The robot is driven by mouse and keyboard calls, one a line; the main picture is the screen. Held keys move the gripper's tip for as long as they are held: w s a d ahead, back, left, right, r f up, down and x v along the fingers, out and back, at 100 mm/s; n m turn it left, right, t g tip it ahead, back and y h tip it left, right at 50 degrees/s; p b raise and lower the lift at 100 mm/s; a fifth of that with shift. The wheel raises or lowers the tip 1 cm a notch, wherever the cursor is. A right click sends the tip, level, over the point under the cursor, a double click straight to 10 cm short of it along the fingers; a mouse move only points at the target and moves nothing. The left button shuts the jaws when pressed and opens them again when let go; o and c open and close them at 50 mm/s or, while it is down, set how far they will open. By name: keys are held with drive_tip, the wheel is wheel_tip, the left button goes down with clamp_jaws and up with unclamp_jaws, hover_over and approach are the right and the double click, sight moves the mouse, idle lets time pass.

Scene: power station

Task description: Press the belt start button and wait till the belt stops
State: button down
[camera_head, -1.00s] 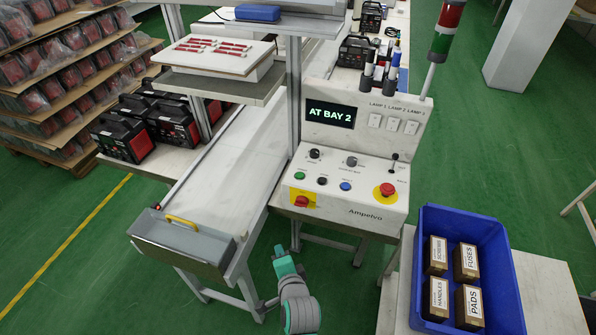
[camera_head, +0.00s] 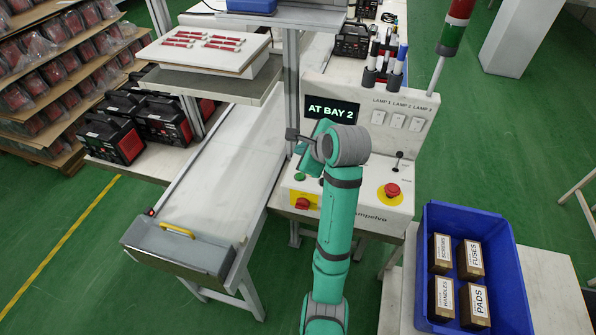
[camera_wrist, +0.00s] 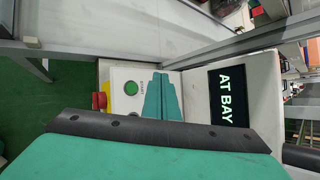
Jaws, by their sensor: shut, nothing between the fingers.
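The green start button (camera_head: 299,177) is on the sloped face of the white control panel (camera_head: 375,205). It also shows lit-looking green in the wrist view (camera_wrist: 131,88), beside a small label. My gripper (camera_head: 308,163) is over the panel, with its fingers shut and empty. In the wrist view its teal fingers (camera_wrist: 162,98) appear just beside the green button; I cannot tell whether they touch the panel. The display (camera_head: 333,111) reads "AT BAY 2". The pale belt (camera_head: 225,150) runs on the left and looks bare. My arm hides the middle panel buttons.
A red mushroom button (camera_head: 393,190) and a red switch on yellow (camera_head: 302,204) are on the panel. A metal post (camera_head: 291,80) and shelf (camera_head: 215,85) stand close left of my gripper. A blue crate (camera_head: 430,260) with labelled boxes is at right.

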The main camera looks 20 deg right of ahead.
sight(300, 176)
drive_tip(key=shift+w+d+r, duration=0.1)
drive_tip(key=shift+d+r, duration=0.05)
drive_tip(key=shift+r, duration=0.25)
drive_tip(key=shift+f, duration=0.1)
drive_tip(key=shift+f, duration=4.3)
drive_tip(key=shift+f, duration=0.15)
drive_tip(key=shift+f, duration=0.3)
